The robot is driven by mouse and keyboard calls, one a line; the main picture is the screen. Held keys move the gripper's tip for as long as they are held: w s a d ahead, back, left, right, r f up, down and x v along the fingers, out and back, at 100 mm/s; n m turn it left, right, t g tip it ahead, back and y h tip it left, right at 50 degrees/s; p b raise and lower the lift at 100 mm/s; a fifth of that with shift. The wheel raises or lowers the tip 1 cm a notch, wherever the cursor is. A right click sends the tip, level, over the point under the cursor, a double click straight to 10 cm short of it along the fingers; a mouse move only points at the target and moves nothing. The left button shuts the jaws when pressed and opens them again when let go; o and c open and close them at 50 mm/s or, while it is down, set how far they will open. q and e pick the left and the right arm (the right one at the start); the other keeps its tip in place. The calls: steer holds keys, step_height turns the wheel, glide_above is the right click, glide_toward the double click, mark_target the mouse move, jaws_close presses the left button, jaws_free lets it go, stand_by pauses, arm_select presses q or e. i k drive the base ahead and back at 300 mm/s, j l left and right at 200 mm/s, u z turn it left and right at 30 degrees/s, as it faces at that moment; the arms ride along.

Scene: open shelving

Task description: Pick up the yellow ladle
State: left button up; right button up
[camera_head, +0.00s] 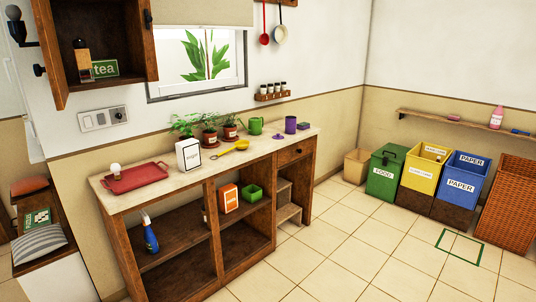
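The yellow ladle (230,150) lies on the pale top of the wooden counter (160,195), a little right of the counter's middle. Its bowl end points to the right and its handle to the left, near a white box (188,154). Neither of my grippers shows in the head view.
A red tray (137,178), potted plants (210,137), a green mug (255,126) and a purple cup (291,124) share the counter top. Recycling bins (422,171) and a wicker basket (510,205) stand at right. The tiled floor (350,255) before the counter is clear.

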mark_target(240, 144)
steer(key=i, duration=0.75)
steer(key=i+u, duration=0.1)
steer(key=i, duration=0.6)
steer(key=i+l, duration=0.15)
steer(key=i, duration=0.6)
steer(key=i+u, duration=0.1)
steer(key=i, duration=0.6)
steer(key=l, duration=0.05)
